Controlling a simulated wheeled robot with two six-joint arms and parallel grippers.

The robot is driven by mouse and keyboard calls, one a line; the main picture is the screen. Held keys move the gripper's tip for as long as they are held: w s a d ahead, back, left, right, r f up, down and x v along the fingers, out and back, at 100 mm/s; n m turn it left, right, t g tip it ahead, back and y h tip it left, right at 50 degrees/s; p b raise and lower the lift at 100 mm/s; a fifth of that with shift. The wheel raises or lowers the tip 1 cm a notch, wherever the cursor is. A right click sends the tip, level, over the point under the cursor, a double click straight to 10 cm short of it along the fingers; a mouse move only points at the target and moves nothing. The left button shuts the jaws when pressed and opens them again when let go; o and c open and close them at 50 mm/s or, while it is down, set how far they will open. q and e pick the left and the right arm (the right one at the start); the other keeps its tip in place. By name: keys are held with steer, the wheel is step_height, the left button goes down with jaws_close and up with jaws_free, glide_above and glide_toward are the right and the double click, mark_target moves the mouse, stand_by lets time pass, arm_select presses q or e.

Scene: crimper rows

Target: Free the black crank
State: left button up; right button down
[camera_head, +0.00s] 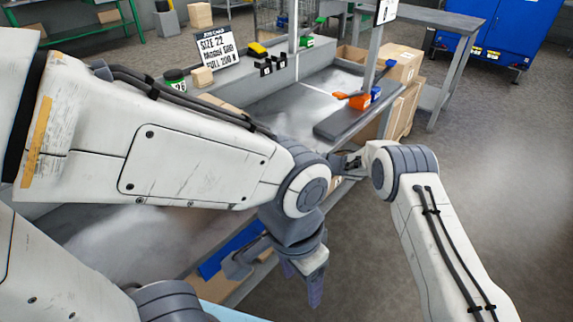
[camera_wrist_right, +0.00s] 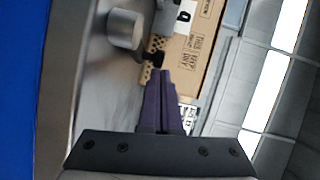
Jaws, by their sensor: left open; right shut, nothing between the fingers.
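I cannot pick out the black crank for certain. In the right wrist view a small black piece (camera_wrist_right: 153,60) shows beside a round grey metal knob (camera_wrist_right: 125,29), in front of brown cardboard; it may be part of the crank. My right gripper (camera_wrist_right: 162,88) is shut and empty, its purple fingers pointing towards that piece; I cannot tell whether they touch. In the head view the right hand is mostly hidden behind my left arm. My left gripper (camera_head: 278,275) hangs open and empty, low near the bench's front edge.
The grey metal bench (camera_head: 290,100) holds orange-handled and blue tools (camera_head: 358,100) on a dark slab, small black blocks (camera_head: 272,66) and a sign (camera_head: 215,50). Cardboard boxes (camera_head: 402,62) stand behind. A blue cabinet (camera_head: 500,30) is far right. Floor at right is clear.

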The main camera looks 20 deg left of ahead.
arm_select(q)
steer(key=shift+a+r, duration=0.15)
steer(key=shift+r, duration=0.15)
arm_select(e)
steer(key=shift+s+a, duration=0.1)
steer(key=shift+a, duration=0.25)
